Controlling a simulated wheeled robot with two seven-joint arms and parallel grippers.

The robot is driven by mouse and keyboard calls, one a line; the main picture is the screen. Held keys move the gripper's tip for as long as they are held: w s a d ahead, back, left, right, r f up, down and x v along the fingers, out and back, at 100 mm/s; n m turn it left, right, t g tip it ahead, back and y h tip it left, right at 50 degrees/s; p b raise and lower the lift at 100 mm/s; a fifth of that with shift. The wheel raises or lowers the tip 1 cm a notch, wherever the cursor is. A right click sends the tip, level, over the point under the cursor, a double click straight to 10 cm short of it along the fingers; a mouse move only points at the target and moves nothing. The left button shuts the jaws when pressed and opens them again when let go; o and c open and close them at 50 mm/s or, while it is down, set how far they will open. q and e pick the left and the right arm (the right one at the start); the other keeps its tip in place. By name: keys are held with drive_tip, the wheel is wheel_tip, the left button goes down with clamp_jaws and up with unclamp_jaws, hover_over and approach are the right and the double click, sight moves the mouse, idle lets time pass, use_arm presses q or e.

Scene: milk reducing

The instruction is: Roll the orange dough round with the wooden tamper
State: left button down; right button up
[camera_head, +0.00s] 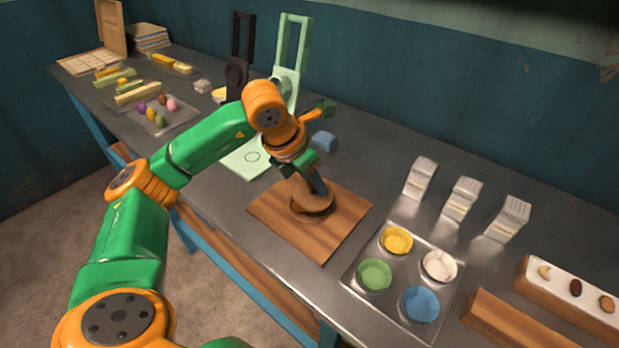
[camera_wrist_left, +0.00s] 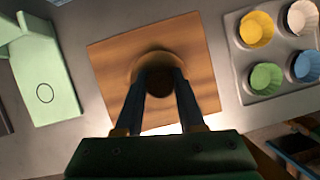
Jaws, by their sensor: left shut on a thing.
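The wooden tamper (camera_head: 309,205) is a round brown disc with a dark grip. It stands near the middle of the square wooden board (camera_head: 335,232). My left gripper (camera_head: 318,187) reaches down over it and is shut on its grip. In the left wrist view the two fingers (camera_wrist_left: 160,82) close on the dark grip, with the tamper's round base (camera_wrist_left: 137,68) around it on the board (camera_wrist_left: 110,62). I see no orange dough; the tamper and fingers cover the middle of the board. My right gripper is not in view.
A metal tray (camera_head: 389,310) with yellow, white, green and blue cups stands right of the board. Three white graters (camera_head: 461,198) stand behind it.

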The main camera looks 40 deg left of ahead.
use_arm(q)
drive_tip(key=shift+w, duration=0.35)
drive_tip(key=shift+w+a, duration=0.15)
drive_tip(key=shift+a, duration=0.1)
drive_tip(key=shift+a+f, duration=0.1)
drive_tip(key=shift+a, duration=0.2)
drive_tip(key=shift+s+a+b, duration=0.1)
drive_tip(key=shift+s+b, duration=0.15)
drive_tip(key=shift+b, duration=0.05)
wheel_tip(320, 180, up, 8)
drive_tip(key=p, duration=0.7)
